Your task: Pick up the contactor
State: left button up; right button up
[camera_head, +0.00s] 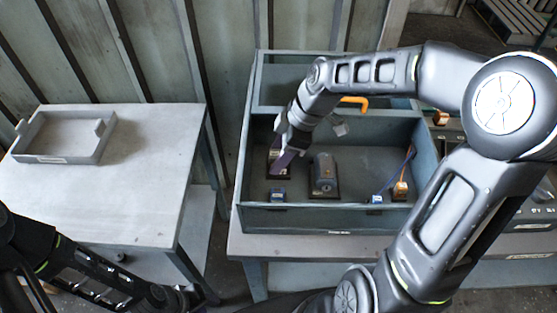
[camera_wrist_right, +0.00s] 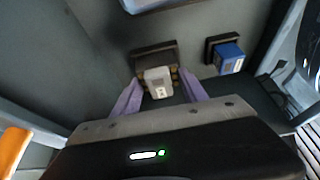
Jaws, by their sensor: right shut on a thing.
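The contactor (camera_wrist_right: 158,82), a pale grey-white block with brass-coloured terminals at its sides, sits at a dark base plate in the right wrist view. My right gripper (camera_wrist_right: 160,90) has its two purple fingers against both sides of it, shut on it. In the head view the right gripper (camera_head: 284,160) reaches down into the left part of the blue-grey housing (camera_head: 330,219), and its fingers and wrist hide most of the contactor. My left gripper (camera_head: 185,298) is low at the lower left, away from the housing; its fingers are too dark and small to read.
Inside the housing are a grey motor-like part (camera_head: 324,172), a blue block (camera_head: 278,195), also in the wrist view (camera_wrist_right: 229,57), and an orange part (camera_head: 400,190) with a blue wire. An orange handle (camera_head: 354,102) is near the back wall. An empty grey tray (camera_head: 64,157) stands on the left table (camera_head: 130,200).

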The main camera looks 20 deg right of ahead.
aim_at(278, 154)
jog(key=c, duration=0.6)
jog(key=shift+c, duration=0.2)
notch_tip(278, 154, up, 10)
jog(key=shift+r+b, duration=0.1)
jog(key=shift+b, duration=0.45)
dwell(0.4)
